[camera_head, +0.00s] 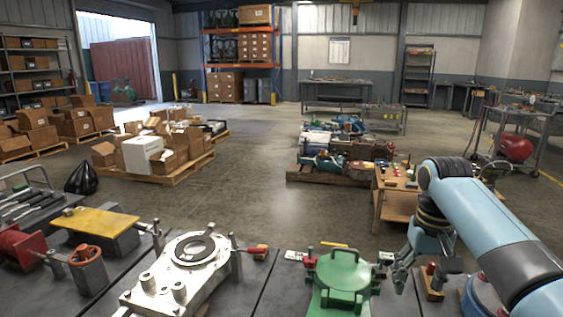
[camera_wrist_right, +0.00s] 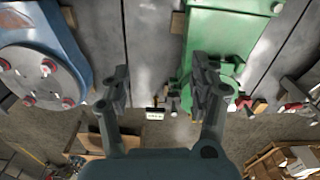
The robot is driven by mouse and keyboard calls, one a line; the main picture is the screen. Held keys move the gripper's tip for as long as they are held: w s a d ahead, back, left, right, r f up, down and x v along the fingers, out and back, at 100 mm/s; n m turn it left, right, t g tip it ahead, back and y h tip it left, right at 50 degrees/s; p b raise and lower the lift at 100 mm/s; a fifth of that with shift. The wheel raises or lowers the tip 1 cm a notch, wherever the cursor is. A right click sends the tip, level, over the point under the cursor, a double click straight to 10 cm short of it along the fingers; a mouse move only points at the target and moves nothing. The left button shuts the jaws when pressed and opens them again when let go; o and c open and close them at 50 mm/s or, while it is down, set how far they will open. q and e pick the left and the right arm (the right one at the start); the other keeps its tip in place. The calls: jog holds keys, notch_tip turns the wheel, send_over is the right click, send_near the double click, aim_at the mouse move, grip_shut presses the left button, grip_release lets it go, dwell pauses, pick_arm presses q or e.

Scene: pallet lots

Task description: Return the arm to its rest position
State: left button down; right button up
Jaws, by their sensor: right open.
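My right arm, light blue with dark joints, comes in from the right in the head view. Its gripper (camera_head: 425,268) points down over the right end of the grey bench (camera_head: 258,262). In the right wrist view the gripper's two dark fingers (camera_wrist_right: 160,88) stand wide apart with nothing between them. A green fixture (camera_head: 341,277) is left of the gripper in the head view; it also shows in the wrist view (camera_wrist_right: 226,38). My left gripper is not in view.
A silver fixture (camera_head: 187,266), a yellow plate (camera_head: 97,222) and red parts (camera_head: 27,246) sit on the bench. A wooden table (camera_head: 392,206) stands behind the gripper. Loaded pallets (camera_head: 172,174) stand farther back. The floor between has free room.

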jog(key=s+d+f+n+t, duration=0.1)
jog(key=s+f, duration=0.1)
jog(key=s, duration=0.5)
jog(key=s+f, duration=0.3)
jog(key=s, duration=0.4)
jog(key=s+r+n+t, duration=0.1)
jog(key=s+r, duration=0.3)
jog(key=s, duration=0.4)
jog(key=s+r+n+t, duration=0.1)
jog(key=s+r, duration=0.3)
jog(key=s, duration=0.5)
notch_tip(320, 180, down, 29)
jog(key=s+d+g+h+b, duration=0.1)
jog(key=s+d+b, duration=0.1)
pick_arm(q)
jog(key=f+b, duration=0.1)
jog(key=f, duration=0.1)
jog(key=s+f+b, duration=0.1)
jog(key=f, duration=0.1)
pick_arm(e)
jog(key=s+d+f+m+g, duration=0.1)
jog(key=s+f, duration=1.6)
jog(key=shift+s, duration=0.4)
